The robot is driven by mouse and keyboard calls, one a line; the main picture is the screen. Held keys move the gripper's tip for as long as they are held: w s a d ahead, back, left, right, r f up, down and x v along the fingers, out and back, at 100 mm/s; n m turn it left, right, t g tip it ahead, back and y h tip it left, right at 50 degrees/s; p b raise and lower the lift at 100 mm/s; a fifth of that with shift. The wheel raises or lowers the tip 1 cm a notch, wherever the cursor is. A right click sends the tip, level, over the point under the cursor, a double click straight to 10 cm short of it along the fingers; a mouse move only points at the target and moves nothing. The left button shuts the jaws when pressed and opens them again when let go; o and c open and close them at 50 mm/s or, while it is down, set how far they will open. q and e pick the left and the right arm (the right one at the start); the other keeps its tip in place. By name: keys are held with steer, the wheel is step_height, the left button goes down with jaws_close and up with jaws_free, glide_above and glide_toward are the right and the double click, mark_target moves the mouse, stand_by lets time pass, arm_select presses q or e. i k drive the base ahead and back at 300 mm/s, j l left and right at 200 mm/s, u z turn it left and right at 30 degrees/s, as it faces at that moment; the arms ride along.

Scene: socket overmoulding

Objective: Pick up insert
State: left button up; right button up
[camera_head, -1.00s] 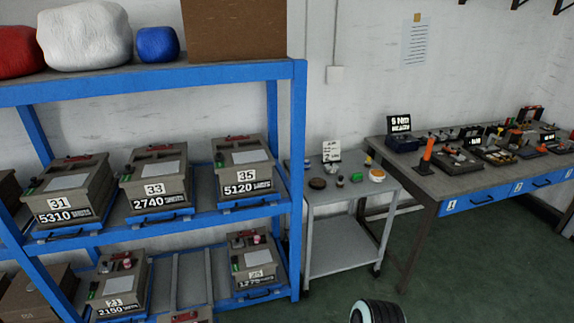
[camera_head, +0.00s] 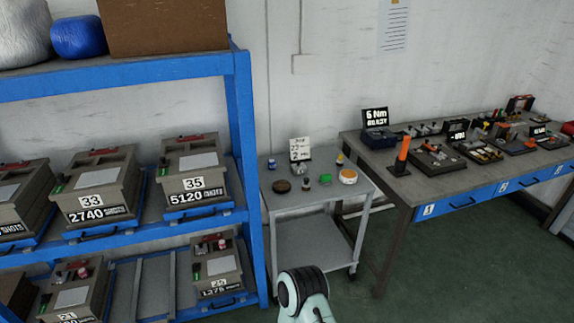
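No part in view can be told for certain as the insert. Several small items stand on the grey cart (camera_head: 315,196), among them a dark round puck (camera_head: 282,186), a white and orange round piece (camera_head: 348,176) and a small green piece (camera_head: 325,179). They are too small to make out in detail. Part of my own arm shows at the bottom centre, in front of the cart. Neither gripper's fingers are in view.
A blue rack (camera_head: 243,150) with numbered mould boxes, such as box 35 (camera_head: 196,180), fills the left. A workbench (camera_head: 425,185) with blue drawers and tools stands at the right. Green floor (camera_head: 440,265) is free in front of it.

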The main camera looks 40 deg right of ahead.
mark_target(299, 167)
steer(key=l+u, duration=0.35)
steer(key=l, duration=1.1)
steer(key=k+l, duration=0.15)
steer(key=l, duration=0.25)
steer(key=l+u, duration=0.1)
steer(key=l, duration=0.25)
